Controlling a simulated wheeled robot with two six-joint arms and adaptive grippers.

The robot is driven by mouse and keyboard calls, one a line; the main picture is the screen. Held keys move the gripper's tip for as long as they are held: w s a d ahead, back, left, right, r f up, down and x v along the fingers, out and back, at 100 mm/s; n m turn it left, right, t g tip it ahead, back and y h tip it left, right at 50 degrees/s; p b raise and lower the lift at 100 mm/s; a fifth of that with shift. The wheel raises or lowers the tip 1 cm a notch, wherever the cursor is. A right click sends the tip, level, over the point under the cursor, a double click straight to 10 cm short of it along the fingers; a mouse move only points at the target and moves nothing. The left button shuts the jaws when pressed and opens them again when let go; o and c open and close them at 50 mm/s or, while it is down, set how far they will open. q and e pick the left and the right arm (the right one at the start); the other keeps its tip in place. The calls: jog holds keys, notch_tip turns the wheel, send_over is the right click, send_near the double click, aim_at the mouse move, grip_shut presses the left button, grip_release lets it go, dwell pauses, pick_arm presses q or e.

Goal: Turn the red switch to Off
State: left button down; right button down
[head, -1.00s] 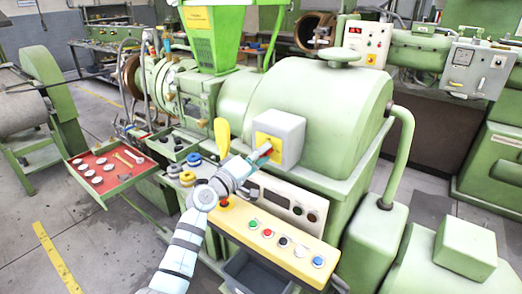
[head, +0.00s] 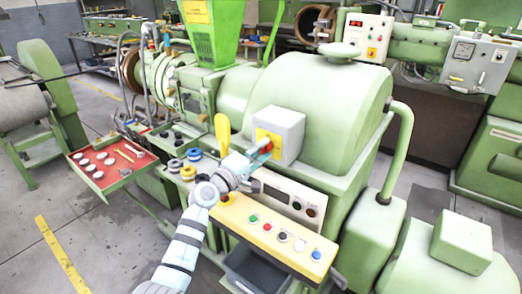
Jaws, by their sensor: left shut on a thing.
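The red switch (head: 267,148) sits on a yellow plate (head: 261,139) on the left face of a grey box (head: 287,133), which is fixed to the green extruder (head: 318,105). My left gripper (head: 260,150) is at the switch, shut on it, and its fingers hide part of it. The switch's exact angle is hard to tell. My right gripper is not in view.
A yellow lever (head: 222,134) stands just left of the gripper. An open red-lined drawer (head: 128,160) with small parts juts out at the left. A dark bin (head: 258,272) is below the panel.

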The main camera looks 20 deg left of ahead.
pick_arm(q)
jog(key=c, duration=1.3)
grip_release()
jog(key=shift+f, duration=0.1)
jog(key=v, duration=1.2)
jog(key=shift+s, duration=0.1)
jog(key=shift+f, duration=0.1)
